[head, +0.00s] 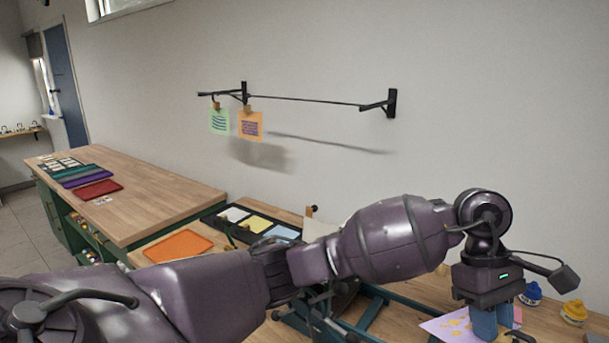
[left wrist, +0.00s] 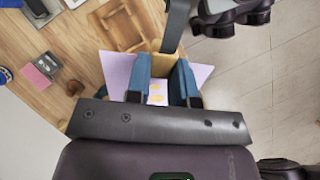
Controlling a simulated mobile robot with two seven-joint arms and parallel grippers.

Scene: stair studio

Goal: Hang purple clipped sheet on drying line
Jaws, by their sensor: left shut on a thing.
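The purple sheet (head: 447,328) is pale lilac with yellow marks and lies at or just above the bench at the lower right of the head view. My left gripper (head: 491,322) points down over it, with blue fingers shut on it or its clip. The drying line (head: 310,101) runs along the wall between two black brackets. A green sheet (head: 219,121) and an orange sheet (head: 250,125) hang by clips near its left end.
Blue (head: 531,292) and yellow (head: 574,312) jars stand right of my left gripper. A black tray with coloured sheets (head: 262,236) and an orange tray (head: 178,246) lie on the bench behind my arm. The line's middle and right are free.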

